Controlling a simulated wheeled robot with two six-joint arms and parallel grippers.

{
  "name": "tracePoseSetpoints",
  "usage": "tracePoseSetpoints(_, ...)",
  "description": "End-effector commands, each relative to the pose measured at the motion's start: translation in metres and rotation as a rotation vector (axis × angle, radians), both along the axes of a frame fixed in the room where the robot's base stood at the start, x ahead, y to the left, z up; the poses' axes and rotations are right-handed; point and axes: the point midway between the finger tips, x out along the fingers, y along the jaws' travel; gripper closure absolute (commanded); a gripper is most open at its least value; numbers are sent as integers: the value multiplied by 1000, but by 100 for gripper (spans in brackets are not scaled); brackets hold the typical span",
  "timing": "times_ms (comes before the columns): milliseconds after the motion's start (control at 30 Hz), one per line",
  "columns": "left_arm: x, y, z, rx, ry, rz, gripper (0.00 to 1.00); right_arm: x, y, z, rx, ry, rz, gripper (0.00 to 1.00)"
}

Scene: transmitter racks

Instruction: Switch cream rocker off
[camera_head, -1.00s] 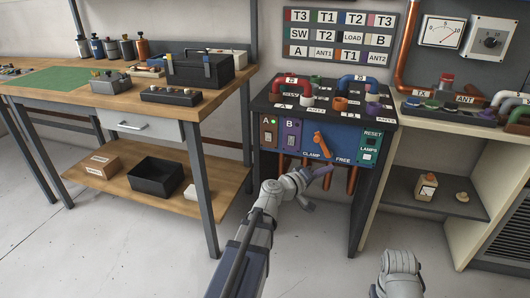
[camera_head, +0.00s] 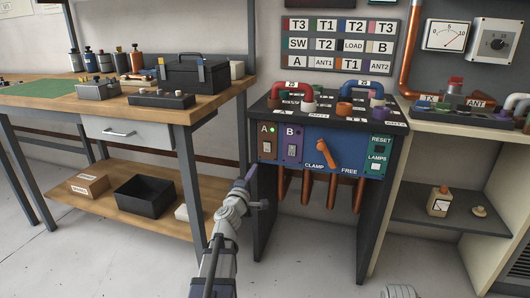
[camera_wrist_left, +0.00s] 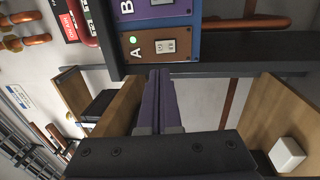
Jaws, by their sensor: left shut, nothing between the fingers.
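The dark rack's blue front panel (camera_head: 322,150) has a brown section marked A with a lit green lamp and a small rocker, and a purple section marked B with its own rocker. In the left wrist view the A rocker (camera_wrist_left: 165,46) looks cream and the B rocker (camera_wrist_left: 161,2) paler grey; which way they are tipped is hard to tell. My left gripper (camera_head: 249,176) is shut and empty, in front of the panel's lower left, below A. Its dark purple fingers (camera_wrist_left: 158,78) point at the A section, apart from the rocker.
An orange lever (camera_head: 323,152) marked CLAMP and FREE and a white LAMPS switch (camera_head: 375,167) share the panel. Copper pipes (camera_head: 307,188) hang below it. A wooden workbench (camera_head: 205,105) stands close on the left, a cream shelf unit (camera_head: 392,225) on the right.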

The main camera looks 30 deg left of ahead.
Motion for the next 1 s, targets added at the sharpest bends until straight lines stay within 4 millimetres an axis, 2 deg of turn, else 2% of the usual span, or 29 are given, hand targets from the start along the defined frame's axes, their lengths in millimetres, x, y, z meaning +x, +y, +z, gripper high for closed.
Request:
tracePoseSetpoints(167, 3, 0, 1, 0, 0, -2, 100, 0, 0, 1, 0, 0, 0, 50)
tracePoseSetpoints(267, 14, 3, 2, 1, 0, -2, 100, 0, 0, 2, 0, 0, 0, 50)
tracePoseSetpoints(700, 98, 24, 13, 1, 0, -2, 100, 0, 0, 13, 0, 0, 3, 50)
tracePoseSetpoints(1000, 131, 31, 17, 1, 0, -2, 100, 0, 0, 17, 0, 0, 4, 50)
